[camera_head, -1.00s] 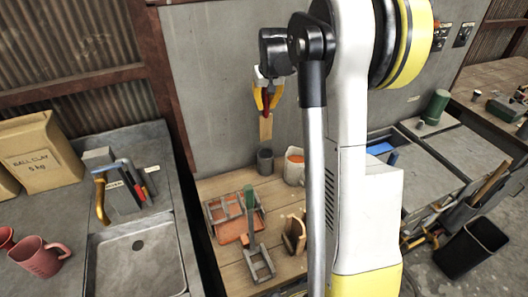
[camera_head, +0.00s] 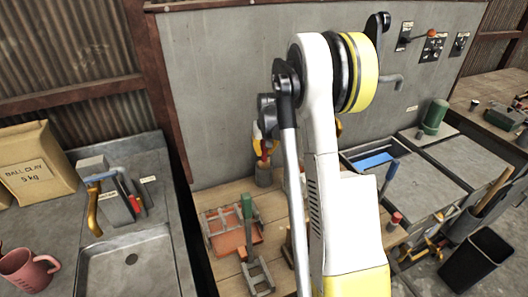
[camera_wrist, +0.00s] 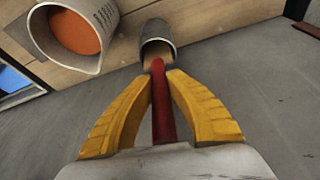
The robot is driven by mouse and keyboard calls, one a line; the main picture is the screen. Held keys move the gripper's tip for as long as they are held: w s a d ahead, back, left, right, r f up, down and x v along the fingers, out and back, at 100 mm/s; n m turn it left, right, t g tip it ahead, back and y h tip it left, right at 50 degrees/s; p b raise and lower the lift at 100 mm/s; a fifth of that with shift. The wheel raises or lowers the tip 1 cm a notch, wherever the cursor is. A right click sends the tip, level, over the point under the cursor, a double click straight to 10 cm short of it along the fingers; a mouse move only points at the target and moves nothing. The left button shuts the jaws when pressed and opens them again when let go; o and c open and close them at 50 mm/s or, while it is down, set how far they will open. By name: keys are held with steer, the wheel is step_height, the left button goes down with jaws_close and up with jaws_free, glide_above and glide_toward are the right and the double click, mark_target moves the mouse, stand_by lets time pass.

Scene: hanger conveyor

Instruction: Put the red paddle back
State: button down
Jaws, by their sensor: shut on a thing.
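The red paddle shows in the wrist view as a red handle (camera_wrist: 163,105) running between my gripper's yellow fingers. My gripper (camera_wrist: 162,76) is shut on this handle. The paddle's wooden part (camera_wrist: 156,58) lies at the mouth of a grey cup (camera_wrist: 158,32) and appears to be inside it; how deep, I cannot tell. In the head view, my gripper (camera_head: 263,148) is right above the grey cup (camera_head: 263,178), partly hidden by my arm. Only a little of the red handle shows there.
A white bucket of orange material (camera_wrist: 78,32) stands close beside the cup. On the wooden table (camera_head: 225,270) are an orange tray with a grey frame (camera_head: 222,232) and a green-handled tool (camera_head: 248,212). The grey wall (camera_head: 225,80) rises close behind. A sink (camera_head: 135,265) is at left.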

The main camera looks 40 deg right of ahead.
steer(key=shift+f, duration=0.2)
steer(key=c, duration=1.5)
jaws_free()
steer(key=shift+r, duration=0.1)
steer(key=shift+o, duration=0.2)
steer(key=shift+r, duration=0.15)
